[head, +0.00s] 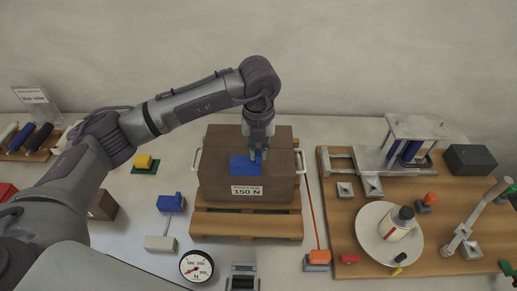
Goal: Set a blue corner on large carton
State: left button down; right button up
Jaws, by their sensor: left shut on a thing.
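The large carton (284,188) is a brown box with white side handles and a "150 N" label on its front. It stands on a wooden pallet (270,225). A blue corner (240,165) lies against the carton's upper front edge, near the middle. My left gripper (258,157) points down over the carton top and is shut on the blue corner, hiding part of it. I cannot tell whether the corner sits fully flat on the carton. My right gripper is not in view.
Left of the carton are a blue block (170,202), a yellow block (145,161) and a dial gauge (196,266). An orange strap (311,205) lies close right of the pallet. A wooden board (455,255) with a turntable (372,235) and a metal frame (415,122) fills the right.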

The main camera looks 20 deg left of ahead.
aim_at(259, 161)
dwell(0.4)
pick_arm(q)
jog(key=shift+b, duration=0.65)
dwell(0.9)
jog(key=shift+f, duration=0.25)
jog(key=shift+f+b, duration=0.3)
jog(key=shift+b, duration=0.2)
jog(key=shift+f+b, duration=1.4)
jog(key=shift+f, duration=0.15)
jog(key=c, duration=1.1)
grip_release()
